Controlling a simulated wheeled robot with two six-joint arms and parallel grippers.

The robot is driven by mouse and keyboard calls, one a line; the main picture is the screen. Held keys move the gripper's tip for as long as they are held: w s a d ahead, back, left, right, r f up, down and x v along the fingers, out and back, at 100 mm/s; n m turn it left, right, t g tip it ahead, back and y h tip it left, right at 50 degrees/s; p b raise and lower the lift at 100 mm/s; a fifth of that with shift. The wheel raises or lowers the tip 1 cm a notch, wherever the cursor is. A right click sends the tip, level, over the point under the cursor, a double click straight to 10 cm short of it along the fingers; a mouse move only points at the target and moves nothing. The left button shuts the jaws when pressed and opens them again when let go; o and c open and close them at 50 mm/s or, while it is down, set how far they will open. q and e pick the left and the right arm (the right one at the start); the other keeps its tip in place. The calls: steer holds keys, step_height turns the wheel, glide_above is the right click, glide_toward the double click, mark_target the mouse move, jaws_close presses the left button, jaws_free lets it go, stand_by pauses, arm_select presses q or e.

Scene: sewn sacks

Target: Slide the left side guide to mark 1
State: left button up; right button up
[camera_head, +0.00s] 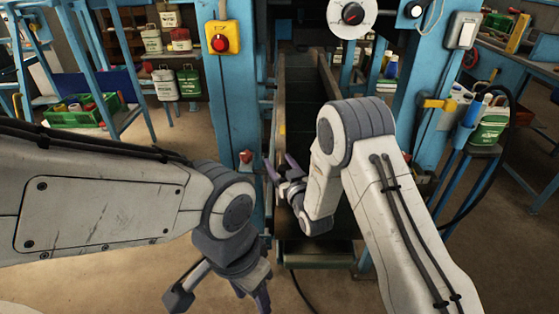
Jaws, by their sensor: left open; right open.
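The narrow conveyor bed (300,90) runs away from me between two blue posts. A dark upright strip with a yellow part (282,130) along its left edge looks like the left side guide. I cannot make out the marks. A red knob (246,157) sits on the left post, beside that edge. My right gripper (280,168) reaches across the bed to its left side, with its purple fingers apart close to the guide; I cannot tell if they touch it. My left gripper (220,296) is open and empty, low in front of the left post, partly cut off by the bottom edge.
A red button on a yellow box (221,38) is on the left post. A green crate (85,110) and several canisters stand at the left. Floor is open at lower right.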

steer(key=shift+w+a, duration=0.15)
steer(key=shift+w, duration=0.15)
jaws_close()
stand_by(1.3)
